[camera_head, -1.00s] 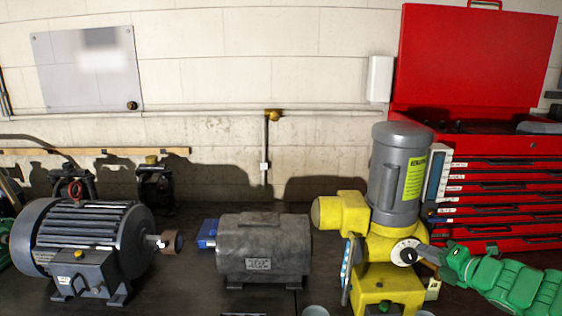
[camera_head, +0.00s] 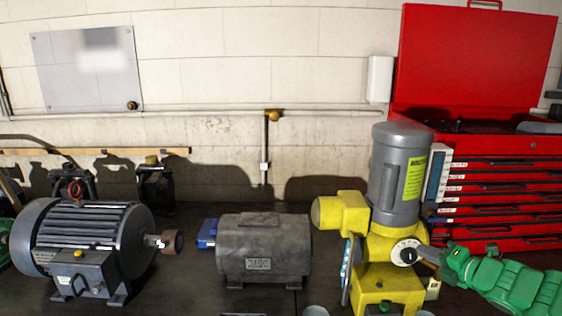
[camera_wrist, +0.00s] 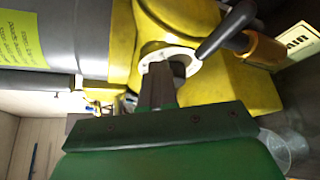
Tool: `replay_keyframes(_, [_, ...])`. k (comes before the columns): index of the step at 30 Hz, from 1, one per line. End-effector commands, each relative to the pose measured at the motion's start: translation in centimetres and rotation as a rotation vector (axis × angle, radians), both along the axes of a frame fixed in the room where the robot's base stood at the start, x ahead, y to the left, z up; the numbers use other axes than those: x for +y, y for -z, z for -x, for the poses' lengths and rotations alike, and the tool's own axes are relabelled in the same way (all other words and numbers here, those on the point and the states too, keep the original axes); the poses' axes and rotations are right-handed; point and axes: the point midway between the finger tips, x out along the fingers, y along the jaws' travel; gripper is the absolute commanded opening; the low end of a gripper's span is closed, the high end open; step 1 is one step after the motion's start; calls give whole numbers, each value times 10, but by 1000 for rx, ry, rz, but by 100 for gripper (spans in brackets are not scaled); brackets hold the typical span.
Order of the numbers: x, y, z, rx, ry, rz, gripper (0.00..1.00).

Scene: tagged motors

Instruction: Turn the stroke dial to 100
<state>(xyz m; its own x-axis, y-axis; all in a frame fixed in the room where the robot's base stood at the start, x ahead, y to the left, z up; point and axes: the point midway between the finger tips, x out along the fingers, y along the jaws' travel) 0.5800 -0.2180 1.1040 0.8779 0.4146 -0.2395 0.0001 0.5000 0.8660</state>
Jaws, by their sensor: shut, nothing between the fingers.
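The yellow pump (camera_head: 385,270) with a grey motor on top stands at the right of the bench. Its stroke dial (camera_head: 404,252) is a white disc with a black centre on the side facing me; the numbers are too small to read. My green gripper (camera_head: 424,254) comes in from the right, its dark fingertips shut and empty close beside the dial. In the wrist view, the shut fingers (camera_wrist: 160,82) point at the white dial ring (camera_wrist: 152,59) and cover much of its middle. I cannot tell whether they touch it.
A dark tapered lever (camera_wrist: 226,28) and an orange cylinder (camera_wrist: 262,50) lie right of the fingers. A grey motor (camera_head: 263,250) and a larger blue-grey motor (camera_head: 90,240) stand to the left. A red tool chest (camera_head: 505,185) is behind my arm.

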Motion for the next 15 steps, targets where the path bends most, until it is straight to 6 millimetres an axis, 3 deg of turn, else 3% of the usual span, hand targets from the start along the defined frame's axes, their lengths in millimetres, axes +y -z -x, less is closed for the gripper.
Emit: replay_keyframes(15, [-7,9,0,1,0,0,0])
